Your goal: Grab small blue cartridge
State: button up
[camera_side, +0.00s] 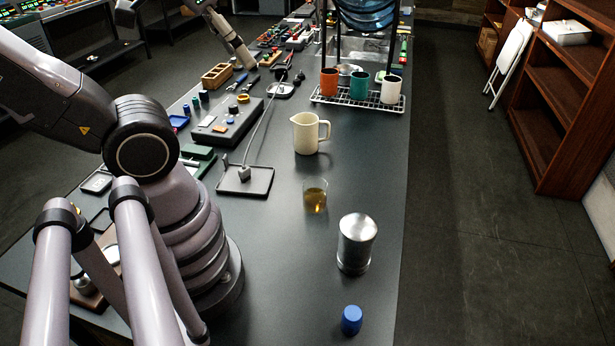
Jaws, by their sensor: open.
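A short blue cylinder (351,320), which looks like the small blue cartridge, stands upright near the front right of the dark table (290,290). It is alone, with bare table around it. A smaller blue upright piece (186,109) stands far back on the left, among other small parts; I cannot tell from its size whether it is also a cartridge. My arm fills the left side of the view. My gripper's fingers do not show, and nothing touches the blue cylinder.
A metal canister (356,244) stands just behind the blue cylinder. Behind it are a glass with amber liquid (315,196) and a cream pitcher (307,134). A black tray (245,181) holds a corded piece. A wire rack (358,100) carries cups. The table's right edge is close.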

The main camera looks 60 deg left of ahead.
aim_at(346, 309)
jog(key=w+d+f+n+g+h, duration=0.3)
jog(key=d+f+n+g+h, duration=0.2)
jog(key=d+f+h, duration=0.45)
jog(key=w+d+f+n+g+h, duration=0.3)
jog(key=d+f+n+g+h, duration=0.3)
jog(key=f, duration=0.6)
jog(key=f+n+t, duration=0.2)
jog(key=f, duration=0.3)
jog(key=f+n+t+h, duration=0.1)
jog(key=f+n+t, duration=0.1)
jog(key=f, duration=0.4)
jog(key=f+n+t+h, duration=0.1)
jog(key=f+n+t, duration=0.2)
jog(key=f, duration=0.3)
jog(key=shift+d+n+h, duration=0.2)
jog(key=shift+n+h, duration=0.05)
jog(key=shift+n, duration=0.25)
jog(key=shift+d+f, duration=0.45)
jog(key=shift+d, duration=0.15)
jog(key=shift+w+d, duration=0.2)
jog(key=shift+d, duration=1.4)
jog(key=shift+w+d, duration=0.15)
jog(key=shift+d, duration=1.4)
